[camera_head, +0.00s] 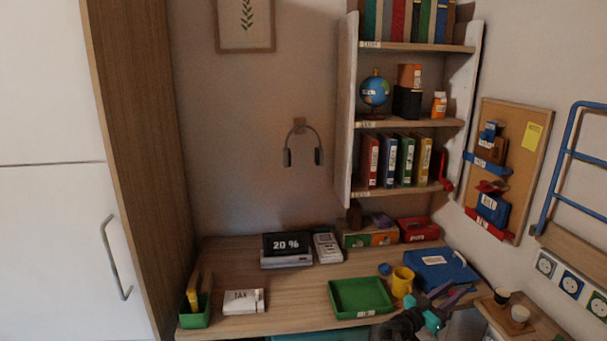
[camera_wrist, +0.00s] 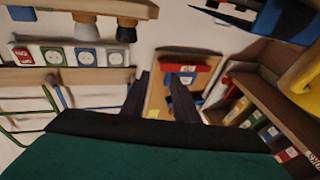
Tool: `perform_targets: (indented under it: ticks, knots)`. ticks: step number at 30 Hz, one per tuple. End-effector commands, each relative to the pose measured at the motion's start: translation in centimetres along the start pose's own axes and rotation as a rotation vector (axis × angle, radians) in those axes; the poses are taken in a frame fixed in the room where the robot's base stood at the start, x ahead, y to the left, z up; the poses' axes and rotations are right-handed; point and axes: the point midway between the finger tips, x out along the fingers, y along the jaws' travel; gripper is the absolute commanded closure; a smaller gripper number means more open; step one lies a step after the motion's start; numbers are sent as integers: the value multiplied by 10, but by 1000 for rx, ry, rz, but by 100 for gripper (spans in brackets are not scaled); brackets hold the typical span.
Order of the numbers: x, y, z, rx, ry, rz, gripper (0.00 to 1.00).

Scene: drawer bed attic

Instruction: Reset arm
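My gripper (camera_head: 456,293) is at the lower right in the head view, above the front right part of the desk (camera_head: 300,322), near the yellow mug (camera_head: 402,282) and the blue box (camera_head: 440,270). Its two dark fingers also show in the wrist view (camera_wrist: 157,76). They stand apart with nothing between them, so the gripper is open and empty. The wrist view is turned upside down and looks toward the wall and the corkboard (camera_wrist: 158,98).
A green tray (camera_head: 360,297) lies left of the mug. A shelf unit (camera_head: 345,110) with books and a globe (camera_head: 375,91) hangs above the desk. At right are a blue rail (camera_head: 553,170), wall sockets (camera_head: 572,285) and a small wooden stand (camera_head: 545,328) with cups.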

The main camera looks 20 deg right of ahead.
Motion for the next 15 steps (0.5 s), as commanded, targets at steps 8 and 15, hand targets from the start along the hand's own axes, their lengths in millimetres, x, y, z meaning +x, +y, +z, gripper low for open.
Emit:
perform_targets:
  ticks: [8,15]
  knots:
    - [-94,-37,63,-4,-179,-62,72]
    - [-181,-43,124,-100,-371,-93,72]
